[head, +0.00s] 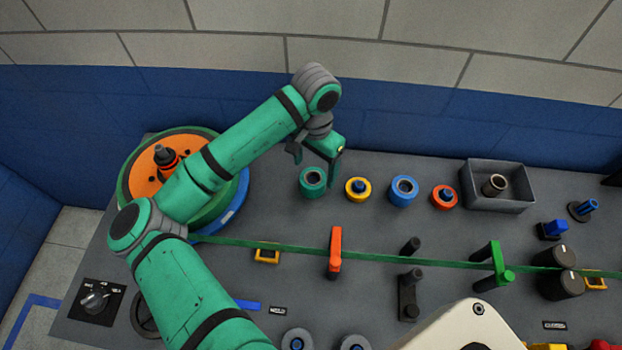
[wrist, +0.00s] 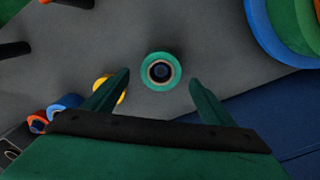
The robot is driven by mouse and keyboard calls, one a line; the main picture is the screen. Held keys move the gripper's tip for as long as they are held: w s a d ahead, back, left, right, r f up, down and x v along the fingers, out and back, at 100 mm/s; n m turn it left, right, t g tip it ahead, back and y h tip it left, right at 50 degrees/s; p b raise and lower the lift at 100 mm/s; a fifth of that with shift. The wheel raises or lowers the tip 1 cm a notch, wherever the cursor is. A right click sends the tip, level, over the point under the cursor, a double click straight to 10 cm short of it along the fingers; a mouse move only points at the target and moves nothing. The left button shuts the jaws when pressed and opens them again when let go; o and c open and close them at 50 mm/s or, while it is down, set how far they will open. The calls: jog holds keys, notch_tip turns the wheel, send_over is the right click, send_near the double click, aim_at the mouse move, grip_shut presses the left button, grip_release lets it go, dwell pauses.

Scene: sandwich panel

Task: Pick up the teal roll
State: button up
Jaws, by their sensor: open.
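The teal roll (head: 312,182) stands on the grey panel at the left end of a row of rolls, with its round hollow top facing up. In the wrist view the teal roll (wrist: 161,71) shows as a teal ring with a dark centre, beyond and between the fingertips. My gripper (head: 314,152) is above the roll and slightly behind it, apart from it. In the wrist view my gripper (wrist: 160,80) is open and empty, one finger to each side of the roll.
Yellow (head: 358,189), blue (head: 403,190) and orange (head: 445,197) rolls stand to the right, then a grey bin (head: 497,187) holding a dark roll. A green strap (head: 380,257) crosses the panel in front, past an orange post (head: 335,252). A large orange-faced reel (head: 146,180) is at left.

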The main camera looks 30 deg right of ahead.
aim_at(313, 180)
jog(key=shift+a+f, duration=0.15)
jog(key=shift+f, duration=1.45)
jog(key=shift+a+f, duration=0.1)
jog(key=shift+f, duration=1.5)
jog(key=c, duration=1.2)
